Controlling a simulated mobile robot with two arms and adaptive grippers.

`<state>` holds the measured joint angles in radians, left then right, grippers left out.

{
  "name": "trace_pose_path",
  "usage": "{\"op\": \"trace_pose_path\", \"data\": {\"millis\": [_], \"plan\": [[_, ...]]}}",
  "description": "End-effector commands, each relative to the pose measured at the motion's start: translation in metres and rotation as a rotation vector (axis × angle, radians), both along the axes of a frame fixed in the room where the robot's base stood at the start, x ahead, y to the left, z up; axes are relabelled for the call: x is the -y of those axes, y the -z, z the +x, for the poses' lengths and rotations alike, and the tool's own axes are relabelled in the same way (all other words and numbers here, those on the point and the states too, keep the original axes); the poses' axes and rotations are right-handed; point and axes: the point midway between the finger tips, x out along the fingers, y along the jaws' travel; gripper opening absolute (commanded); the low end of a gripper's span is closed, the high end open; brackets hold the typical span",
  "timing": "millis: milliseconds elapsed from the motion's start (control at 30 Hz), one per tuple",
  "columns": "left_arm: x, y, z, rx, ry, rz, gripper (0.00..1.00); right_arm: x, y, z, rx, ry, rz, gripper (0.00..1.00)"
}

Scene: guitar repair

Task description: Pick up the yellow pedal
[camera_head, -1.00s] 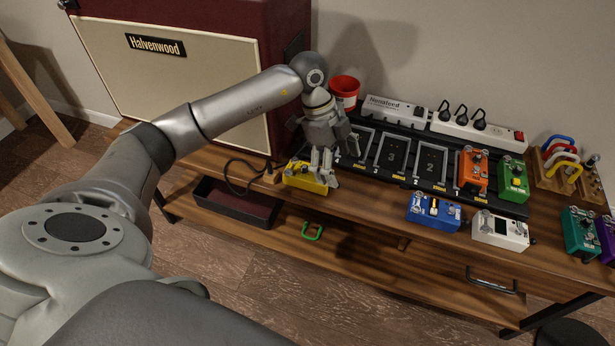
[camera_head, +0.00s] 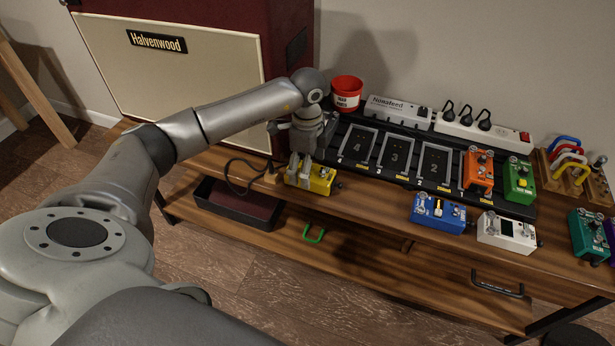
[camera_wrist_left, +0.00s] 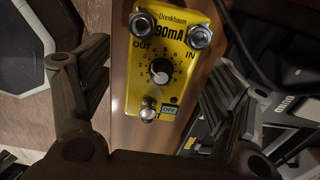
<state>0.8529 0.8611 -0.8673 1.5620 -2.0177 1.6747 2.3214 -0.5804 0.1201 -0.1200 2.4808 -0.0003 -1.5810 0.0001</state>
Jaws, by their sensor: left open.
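The yellow pedal (camera_head: 318,179) sits on the bench top near its front edge, left of the pedalboard. In the left wrist view the yellow pedal (camera_wrist_left: 165,68) lies face up between my fingers, with its knob, two jacks and footswitch showing. My left gripper (camera_head: 300,168) is at the pedal, its fingers over the pedal's left part in the head view. In the left wrist view my left gripper (camera_wrist_left: 158,95) is open, one finger on each side of the pedal, with no clear contact. My right gripper is in neither view.
The black pedalboard (camera_head: 375,172) with empty numbered slots is just right of the pedal. Orange (camera_head: 478,170) and green (camera_head: 519,182) pedals stand on it. Blue (camera_head: 437,213) and white (camera_head: 507,232) pedals are in front. A red cup (camera_head: 346,92) and the amplifier (camera_head: 190,75) stand behind.

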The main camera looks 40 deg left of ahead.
Motion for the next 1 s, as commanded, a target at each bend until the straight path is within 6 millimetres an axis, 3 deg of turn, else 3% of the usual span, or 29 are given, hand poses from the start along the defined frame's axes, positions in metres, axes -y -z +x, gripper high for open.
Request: {"op": "trace_pose_path", "data": {"millis": [33, 133, 367, 833, 1000], "plan": [[0.001, 0.012, 0.000, -0.003, 0.000, -0.001, 0.80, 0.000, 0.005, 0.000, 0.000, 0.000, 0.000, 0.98], [0.000, 0.024, 0.000, -0.001, -0.001, 0.001, 0.80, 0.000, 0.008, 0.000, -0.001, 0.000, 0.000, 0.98], [0.000, 0.025, 0.001, 0.001, 0.000, -0.001, 0.80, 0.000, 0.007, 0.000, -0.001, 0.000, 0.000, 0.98], [0.000, 0.025, 0.001, 0.001, -0.001, -0.001, 0.23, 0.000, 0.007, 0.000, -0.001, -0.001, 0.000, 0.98], [0.000, 0.024, 0.001, 0.003, -0.001, -0.001, 0.21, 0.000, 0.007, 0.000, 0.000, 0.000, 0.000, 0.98]]}}
